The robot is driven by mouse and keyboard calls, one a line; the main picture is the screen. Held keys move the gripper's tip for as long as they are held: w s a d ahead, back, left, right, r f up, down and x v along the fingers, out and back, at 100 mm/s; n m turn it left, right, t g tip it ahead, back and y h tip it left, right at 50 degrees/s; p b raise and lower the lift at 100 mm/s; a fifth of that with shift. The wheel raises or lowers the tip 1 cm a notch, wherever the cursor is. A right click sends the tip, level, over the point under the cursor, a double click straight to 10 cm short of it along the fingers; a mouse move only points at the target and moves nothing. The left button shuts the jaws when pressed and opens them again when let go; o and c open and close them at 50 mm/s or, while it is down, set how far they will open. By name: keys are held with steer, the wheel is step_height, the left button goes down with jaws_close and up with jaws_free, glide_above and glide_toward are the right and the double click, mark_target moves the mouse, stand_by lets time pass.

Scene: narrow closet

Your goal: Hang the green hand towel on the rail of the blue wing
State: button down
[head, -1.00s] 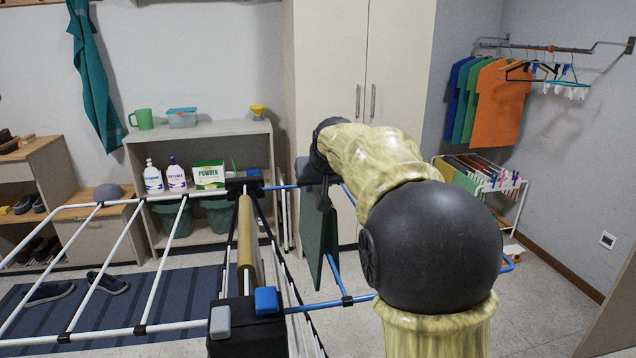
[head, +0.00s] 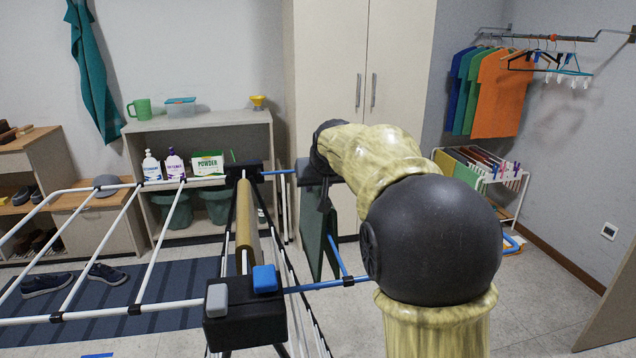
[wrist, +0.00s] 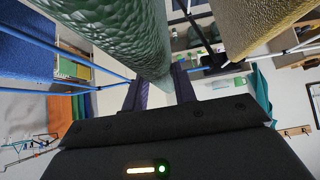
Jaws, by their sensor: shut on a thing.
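The green hand towel (head: 311,232) hangs below my gripper in the head view, dark green and seen nearly edge-on. In the wrist view the towel (wrist: 118,38) is large and textured, and its end lies between the two fingers of my gripper (wrist: 160,92), which are shut on it. In the head view my forearm and wrist hide much of the grip. The blue wing's rails (head: 325,284) run right from the rack's black hub, with the towel close beside them. Blue rails (wrist: 83,62) also show left of the towel in the wrist view. I cannot tell whether the towel touches a rail.
A tan towel (head: 246,225) hangs at the rack's middle, close left of the green one. The white wing (head: 150,240) spreads left. A tall cabinet (head: 335,80) and low shelf (head: 200,128) stand behind. A small loaded rack (head: 490,175) stands right, below hanging shirts (head: 497,95).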

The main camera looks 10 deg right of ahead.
steer(key=shift+f+b, duration=1.6)
steer(key=shift+f, duration=0.7)
steer(key=c, duration=1.1)
jaws_free()
steer(key=shift+o, duration=0.3)
steer(key=shift+f, duration=0.1)
steer(key=p+v, duration=0.2)
steer(key=v, duration=1.5)
steer(key=shift+s+r, duration=0.2)
steer(key=shift+r, duration=0.05)
